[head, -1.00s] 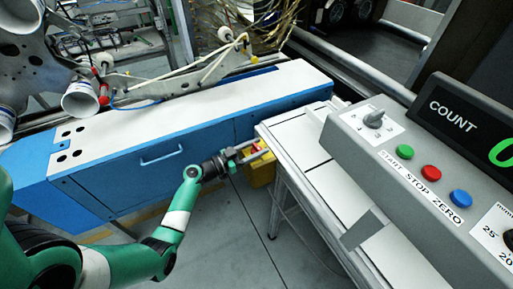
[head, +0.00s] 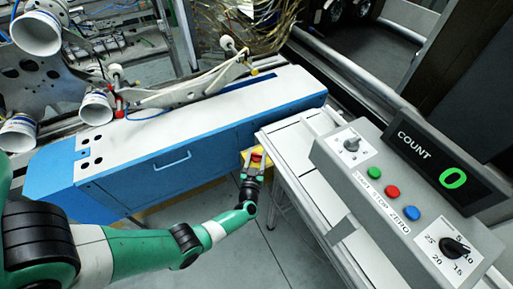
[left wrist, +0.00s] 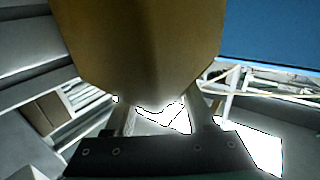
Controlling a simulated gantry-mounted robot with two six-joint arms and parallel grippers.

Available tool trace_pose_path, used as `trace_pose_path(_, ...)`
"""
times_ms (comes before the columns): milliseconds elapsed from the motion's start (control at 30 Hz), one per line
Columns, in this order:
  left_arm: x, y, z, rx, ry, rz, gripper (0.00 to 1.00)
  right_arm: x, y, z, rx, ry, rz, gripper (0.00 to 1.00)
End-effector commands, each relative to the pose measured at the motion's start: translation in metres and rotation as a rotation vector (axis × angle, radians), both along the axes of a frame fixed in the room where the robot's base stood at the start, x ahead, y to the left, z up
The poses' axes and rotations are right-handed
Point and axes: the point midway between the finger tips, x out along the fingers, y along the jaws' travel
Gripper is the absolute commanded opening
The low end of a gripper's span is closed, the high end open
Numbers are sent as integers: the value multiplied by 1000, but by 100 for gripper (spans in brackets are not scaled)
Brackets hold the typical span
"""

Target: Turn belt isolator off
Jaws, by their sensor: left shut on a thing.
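The belt isolator is a yellow box (head: 243,155) with a red knob (head: 257,156), low beside the end of the blue cabinet and left of the white bench. My left gripper (head: 256,163) is at the box's front, its two fingers on either side of the red knob and shut on it. In the left wrist view the box's dull yellow body (left wrist: 145,45) fills the top middle, above my fingers (left wrist: 160,108); the knob cannot be made out there. My right gripper is not in view.
The long blue cabinet (head: 190,165) with a white top stands behind my arm. Open floor lies in front.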

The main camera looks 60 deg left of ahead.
Motion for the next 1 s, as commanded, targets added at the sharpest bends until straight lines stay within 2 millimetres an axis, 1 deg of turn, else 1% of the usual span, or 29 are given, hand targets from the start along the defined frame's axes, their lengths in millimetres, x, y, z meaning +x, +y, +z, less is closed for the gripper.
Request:
trace_pose_path(33, 4, -1, 1, 4, -6, 40, 0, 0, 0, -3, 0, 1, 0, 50)
trace_pose_path(167, 4, -1, -2, 6, -7, 166, 0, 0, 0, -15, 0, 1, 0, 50)
trace_pose_path(400, 3, 0, -6, 6, -7, 383, 0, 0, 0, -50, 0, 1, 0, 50)
trace_pose_path(600, 2, 1, -6, 6, -6, 522, 0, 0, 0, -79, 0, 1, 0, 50)
trace_pose_path(700, 2, 1, -4, 7, -6, 573, 0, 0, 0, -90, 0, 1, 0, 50)
trace_pose_path(833, 1, 1, -2, 6, -4, 618, 0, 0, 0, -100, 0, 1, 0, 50)
trace_pose_path(1000, 0, 1, 0, 4, -3, 648, 0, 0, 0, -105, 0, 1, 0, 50)
